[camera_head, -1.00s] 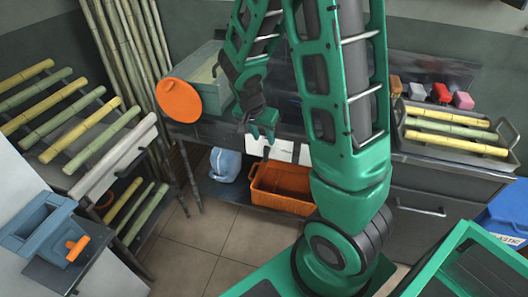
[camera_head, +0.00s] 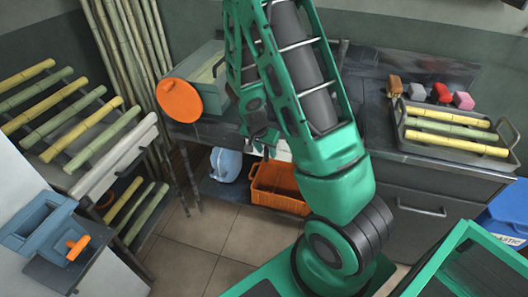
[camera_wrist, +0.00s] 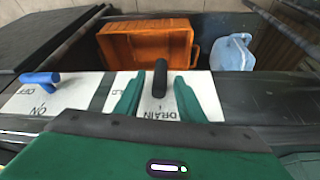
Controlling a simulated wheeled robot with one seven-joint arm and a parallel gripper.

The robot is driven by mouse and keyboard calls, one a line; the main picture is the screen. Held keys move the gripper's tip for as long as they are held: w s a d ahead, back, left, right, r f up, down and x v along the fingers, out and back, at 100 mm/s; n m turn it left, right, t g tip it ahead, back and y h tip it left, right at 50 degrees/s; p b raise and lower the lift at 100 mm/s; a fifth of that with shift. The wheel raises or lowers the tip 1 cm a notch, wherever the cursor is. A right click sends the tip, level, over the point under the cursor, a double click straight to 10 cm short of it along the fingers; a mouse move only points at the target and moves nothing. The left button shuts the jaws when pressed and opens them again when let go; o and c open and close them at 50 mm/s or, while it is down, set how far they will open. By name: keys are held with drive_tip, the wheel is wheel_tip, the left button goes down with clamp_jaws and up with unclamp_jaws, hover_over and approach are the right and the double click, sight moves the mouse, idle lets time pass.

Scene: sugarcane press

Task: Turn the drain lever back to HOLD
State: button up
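The drain lever (camera_wrist: 160,72) has a black handle and shows in the wrist view, standing over the word DRAIN on a white label plate (camera_wrist: 100,92). My gripper (camera_wrist: 159,80) is open, with one green finger on each side of the lever and a visible gap to each.
A blue-handled lever (camera_wrist: 40,78) sits left on the plate by ON and OFF. An orange crate (camera_wrist: 148,45) and a blue jug (camera_wrist: 232,53) stand below and beyond the panel. A tray (camera_head: 455,140) of cane pieces is on the right counter.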

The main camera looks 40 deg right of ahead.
drive_tip(key=shift+d+f, duration=0.1)
drive_tip(key=shift+f, duration=0.1)
clamp_jaws()
drive_tip(key=shift+w, duration=0.1)
